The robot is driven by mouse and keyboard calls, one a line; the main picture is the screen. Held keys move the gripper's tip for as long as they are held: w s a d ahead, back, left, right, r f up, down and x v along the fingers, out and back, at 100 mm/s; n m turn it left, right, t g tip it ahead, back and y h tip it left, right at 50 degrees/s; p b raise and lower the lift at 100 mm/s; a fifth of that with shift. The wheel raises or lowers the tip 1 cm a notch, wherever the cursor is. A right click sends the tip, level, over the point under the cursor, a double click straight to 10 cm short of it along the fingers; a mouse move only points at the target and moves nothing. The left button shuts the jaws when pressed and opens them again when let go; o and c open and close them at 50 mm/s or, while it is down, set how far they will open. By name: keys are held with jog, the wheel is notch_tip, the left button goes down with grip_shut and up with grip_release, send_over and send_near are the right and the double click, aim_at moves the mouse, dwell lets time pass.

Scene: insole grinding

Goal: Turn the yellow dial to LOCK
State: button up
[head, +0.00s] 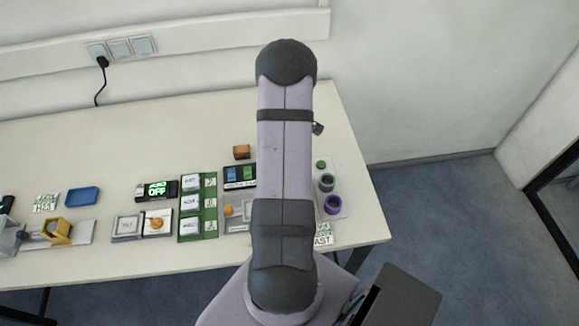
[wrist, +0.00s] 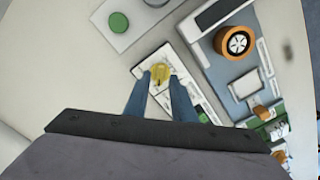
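In the wrist view a yellow dial (wrist: 158,74) sits on a pale panel. My gripper (wrist: 159,80) is over it with two blue-grey fingers apart, their tips on either side of the dial. I cannot tell whether the fingers touch it. In the head view my arm covers the gripper and the spot it works at. The LOCK marking and the dial's pointing direction are too small to read.
In the wrist view an orange round part (wrist: 234,41) and a green button (wrist: 118,22) lie close by. In the head view a green strip with white blocks (head: 184,237), a blue tray (head: 82,196) and a purple ring (head: 333,205) stand on the table.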

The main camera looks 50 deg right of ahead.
jog(key=shift+f+b, duration=0.7)
jog(key=shift+f, duration=0.45)
jog(key=shift+r, duration=0.15)
jog(key=shift+c, duration=0.2)
grip_shut()
